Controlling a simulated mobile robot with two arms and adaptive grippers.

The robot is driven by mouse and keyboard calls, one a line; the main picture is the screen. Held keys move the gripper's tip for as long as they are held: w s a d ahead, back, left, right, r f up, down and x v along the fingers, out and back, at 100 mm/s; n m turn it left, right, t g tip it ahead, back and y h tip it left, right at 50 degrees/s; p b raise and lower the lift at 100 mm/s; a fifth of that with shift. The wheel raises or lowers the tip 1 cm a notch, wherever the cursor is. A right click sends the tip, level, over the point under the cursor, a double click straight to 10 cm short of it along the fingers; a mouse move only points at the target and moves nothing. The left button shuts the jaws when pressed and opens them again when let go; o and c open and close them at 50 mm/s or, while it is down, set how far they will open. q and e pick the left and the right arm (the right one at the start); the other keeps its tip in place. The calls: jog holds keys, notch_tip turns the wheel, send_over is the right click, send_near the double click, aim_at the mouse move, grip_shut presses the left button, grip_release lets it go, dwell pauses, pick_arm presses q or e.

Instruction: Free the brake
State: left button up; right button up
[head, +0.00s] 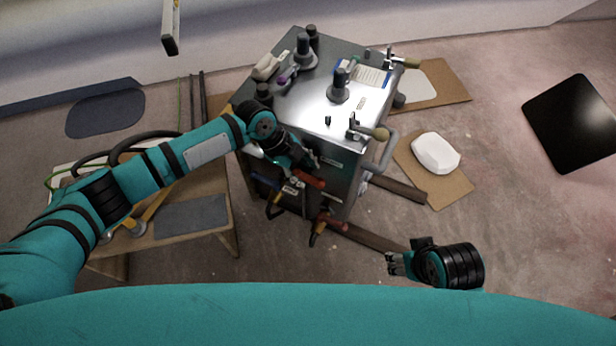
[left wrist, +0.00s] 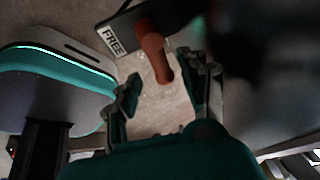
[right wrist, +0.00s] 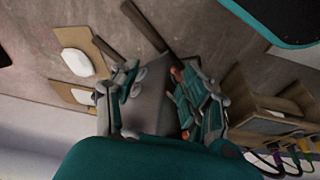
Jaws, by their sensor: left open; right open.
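A red lever handle (left wrist: 153,50) with a rounded end shows in the left wrist view, beside a dark plate with a white label reading FREE (left wrist: 112,41). My left gripper (left wrist: 166,82) is open, with the handle's end between its fingers; I cannot tell whether they touch it. In the head view the left gripper (head: 310,163) is at the front of the metal cabinet (head: 325,112), just above a red handle (head: 310,180). My right gripper (head: 392,263) is open and empty, low and apart from the cabinet. It also shows in the right wrist view (right wrist: 155,88).
An orange-red handle (head: 331,222) sticks out lower on the cabinet front. Clamps, knobs and a clipboard (head: 362,75) crowd the cabinet top. A wooden bench (head: 200,238) stands at left. Cardboard with a white block (head: 435,153) and a dark panel (head: 575,123) lie at right.

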aim_at(309, 178)
pick_arm(q)
jog(key=shift+x, duration=1.55)
pick_arm(e)
jog(key=shift+v, duration=1.25)
jog(key=shift+d, duration=0.1)
pick_arm(q)
grip_shut()
jog(key=shift+a, duration=0.1)
pick_arm(e)
jog(key=shift+s, duration=0.1)
